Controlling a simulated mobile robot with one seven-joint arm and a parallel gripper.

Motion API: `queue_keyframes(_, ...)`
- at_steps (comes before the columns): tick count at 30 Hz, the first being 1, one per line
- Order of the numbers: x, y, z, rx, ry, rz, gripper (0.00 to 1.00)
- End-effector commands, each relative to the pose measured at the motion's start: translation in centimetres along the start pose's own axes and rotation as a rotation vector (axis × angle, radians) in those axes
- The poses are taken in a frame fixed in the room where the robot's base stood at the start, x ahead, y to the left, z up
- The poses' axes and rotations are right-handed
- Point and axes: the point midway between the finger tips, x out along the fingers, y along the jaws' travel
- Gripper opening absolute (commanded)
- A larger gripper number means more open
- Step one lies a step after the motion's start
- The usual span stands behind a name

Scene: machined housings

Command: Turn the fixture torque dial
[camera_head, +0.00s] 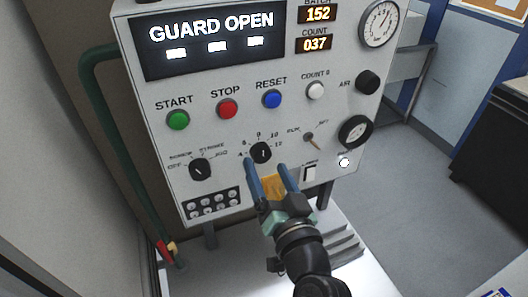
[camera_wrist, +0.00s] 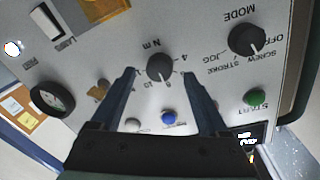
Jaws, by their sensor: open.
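The torque dial (camera_head: 261,152) is a small black round knob on the grey panel, ringed by numbers from 4 to 12. It also shows in the wrist view (camera_wrist: 159,67), marked N m, with a pale pointer line on it. My gripper (camera_head: 265,163) has its two blue fingers spread and nothing between them but the dial area at their tips. In the wrist view my gripper (camera_wrist: 158,73) has one fingertip on each side of the dial. I cannot tell whether the tips reach around the knob or stop short of it. No contact is visible.
A mode knob (camera_head: 200,169) sits left of the dial, and a small toggle lever (camera_head: 310,141) sits to its right. Above are the green start (camera_head: 178,120), red stop (camera_head: 227,109) and blue reset (camera_head: 271,99) buttons. A white rocker switch (camera_head: 310,173) is right of my fingers.

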Motion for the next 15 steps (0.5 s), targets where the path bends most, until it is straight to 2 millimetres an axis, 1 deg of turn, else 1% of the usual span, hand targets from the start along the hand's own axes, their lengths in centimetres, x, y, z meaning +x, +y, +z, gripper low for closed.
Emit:
queue_keyframes(1, 0.8, -0.2, -0.2, 0.000, -0.001, -0.001, 0.78)
queue_keyframes(6, 2.3, -0.1, -0.1, 0.000, 0.000, -0.002, 0.78)
queue_keyframes(10, 2.8, -0.1, 0.0, 0.000, 0.000, -0.001, 0.78)
queue_keyframes(15, 2.8, 0.0, 0.1, -0.001, 0.000, -0.001, 0.78)
